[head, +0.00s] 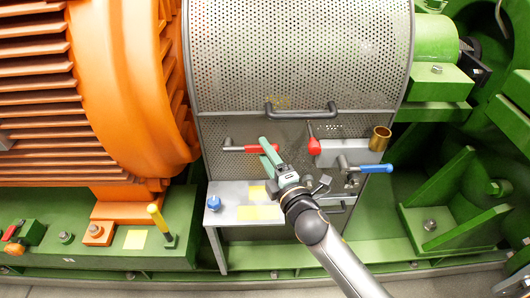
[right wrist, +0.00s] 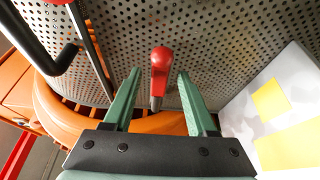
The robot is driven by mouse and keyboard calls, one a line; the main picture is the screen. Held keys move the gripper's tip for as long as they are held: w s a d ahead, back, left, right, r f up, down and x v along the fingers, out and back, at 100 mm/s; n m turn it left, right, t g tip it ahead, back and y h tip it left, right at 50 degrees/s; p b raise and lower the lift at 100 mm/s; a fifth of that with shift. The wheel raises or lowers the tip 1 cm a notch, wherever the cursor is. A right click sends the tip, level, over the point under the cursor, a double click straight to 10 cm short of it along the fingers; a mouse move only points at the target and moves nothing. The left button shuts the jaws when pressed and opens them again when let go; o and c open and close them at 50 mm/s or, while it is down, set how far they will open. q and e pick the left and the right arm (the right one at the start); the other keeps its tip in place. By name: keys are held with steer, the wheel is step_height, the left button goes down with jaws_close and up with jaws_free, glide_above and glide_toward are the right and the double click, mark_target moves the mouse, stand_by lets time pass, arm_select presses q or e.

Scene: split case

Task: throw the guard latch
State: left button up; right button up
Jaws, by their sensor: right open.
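A lever with a red grip (head: 240,148) lies roughly level on the lower part of the perforated guard (head: 300,50). I take it for the guard latch; no readable label confirms this. My right gripper (head: 263,148) is open at the right end of this grip, one green finger above it and one below. In the right wrist view the red grip (right wrist: 160,65) shows between the two spread fingers (right wrist: 159,75), with clear gaps on both sides. Its metal stem is partly visible. My left gripper is not in view.
A black bar handle (head: 300,110) is above the gripper. To the right are a second red-gripped lever (head: 313,146), a blue-gripped lever (head: 370,168) and a brass cup (head: 381,138). A grey shelf (head: 228,192) with yellow labels is below. The orange motor (head: 120,80) stands left.

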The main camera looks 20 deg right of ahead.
steer(key=shift+w, duration=0.45)
jaws_close()
stand_by(1.2)
